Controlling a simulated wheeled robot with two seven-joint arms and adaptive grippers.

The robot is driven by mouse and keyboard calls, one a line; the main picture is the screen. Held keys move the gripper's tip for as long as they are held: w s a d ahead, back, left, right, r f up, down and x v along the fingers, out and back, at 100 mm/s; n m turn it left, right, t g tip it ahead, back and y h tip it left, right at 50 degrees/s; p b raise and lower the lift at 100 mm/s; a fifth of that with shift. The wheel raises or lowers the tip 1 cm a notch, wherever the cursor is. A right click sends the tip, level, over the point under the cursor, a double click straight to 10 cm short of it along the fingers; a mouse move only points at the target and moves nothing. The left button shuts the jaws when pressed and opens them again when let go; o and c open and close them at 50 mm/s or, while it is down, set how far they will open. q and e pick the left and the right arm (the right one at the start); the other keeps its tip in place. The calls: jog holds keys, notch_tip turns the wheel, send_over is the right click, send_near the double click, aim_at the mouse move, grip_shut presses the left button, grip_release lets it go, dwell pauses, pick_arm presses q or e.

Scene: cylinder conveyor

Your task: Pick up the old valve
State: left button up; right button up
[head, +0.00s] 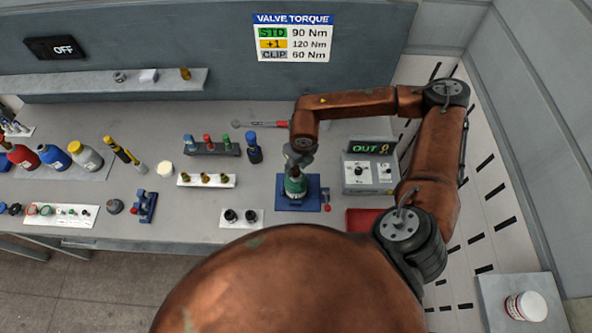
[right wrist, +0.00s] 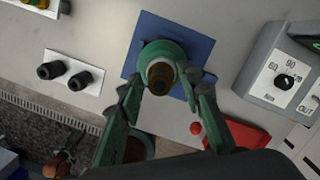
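The old valve, as I take it, is the brown-brass fitting (right wrist: 160,74) on top of a green cylinder (right wrist: 169,50), seen from above in the right wrist view. A short stub points to its right. In the head view the green cylinder (head: 295,187) stands on a blue base plate (head: 312,204), and my gripper hides its top. My right gripper (right wrist: 165,88) is above the cylinder, its two fingers apart on either side of the valve. The left finger shows a gap to it; whether the right finger touches the stub I cannot tell. The right gripper (head: 299,158) also shows in the head view. My left gripper is out of view.
A torque box (head: 370,173) reading OUT and a red tray (head: 364,218) are right of the plate. A white strip with brass fittings (head: 206,180) and a white block with two black fittings (head: 241,217) lie left. A blue-topped bottle (head: 253,148) stands behind.

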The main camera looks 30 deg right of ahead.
grip_shut()
jog(key=shift+r, duration=0.2)
dwell(0.3)
